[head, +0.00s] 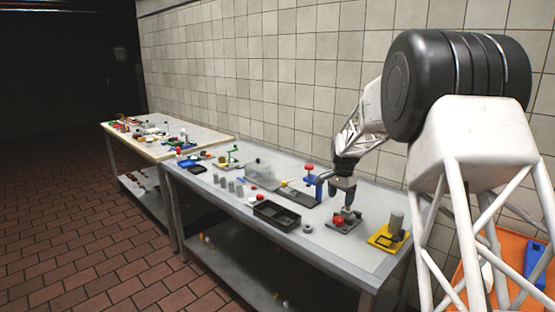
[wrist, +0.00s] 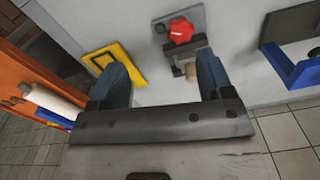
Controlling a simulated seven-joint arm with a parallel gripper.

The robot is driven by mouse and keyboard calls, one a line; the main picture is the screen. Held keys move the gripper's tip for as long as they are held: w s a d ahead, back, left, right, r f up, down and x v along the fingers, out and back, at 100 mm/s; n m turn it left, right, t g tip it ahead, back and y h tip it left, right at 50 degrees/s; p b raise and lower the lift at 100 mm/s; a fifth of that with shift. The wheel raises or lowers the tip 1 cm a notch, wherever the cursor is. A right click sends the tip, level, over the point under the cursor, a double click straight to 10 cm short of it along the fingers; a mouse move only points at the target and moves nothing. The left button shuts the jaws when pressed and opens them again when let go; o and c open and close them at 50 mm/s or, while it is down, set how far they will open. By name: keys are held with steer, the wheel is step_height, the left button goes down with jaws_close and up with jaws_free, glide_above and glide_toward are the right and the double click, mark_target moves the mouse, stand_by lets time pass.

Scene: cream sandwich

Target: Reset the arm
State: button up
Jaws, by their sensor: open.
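My gripper (head: 342,192) points down above the near end of the grey table, just over the grey fixture with a red knob (head: 338,219). In the wrist view my gripper (wrist: 163,66) shows two blue fingers spread apart with nothing held between them. The red knob (wrist: 181,30) and its grey fixture (wrist: 191,54) lie beyond the fingers, with a small tan cylindrical end toward me. I cannot tell whether a finger touches the fixture.
A yellow fixture (head: 382,238) with a grey cylinder stands to the right. A black tray (head: 268,216), a small grey ring (head: 307,229) and a blue stand with red top (head: 312,186) are to the left. Several grey cylinders stand farther along. A tiled wall (head: 270,80) runs behind.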

steer(key=s+a+r+n, duration=0.15)
steer(key=s+r, duration=0.35)
steer(key=s, duration=0.5)
steer(key=s+a+r+n+t, duration=0.15)
steer(key=s+r, duration=0.25)
steer(key=s, duration=0.5)
steer(key=s+a+r+n, duration=0.15)
steer(key=s+r, duration=0.35)
steer(key=s, duration=0.5)
steer(key=s+a+f+n, duration=0.1)
steer(key=s+f+n, duration=0.1)
steer(key=s, duration=1.3)
steer(key=s+f+n, duration=0.2)
steer(key=s+n, duration=0.2)
steer(key=s, duration=1.1)
steer(key=shift+s+a+f+t, duration=0.15)
steer(key=shift+a+t, duration=0.25)
steer(key=shift+t, duration=0.05)
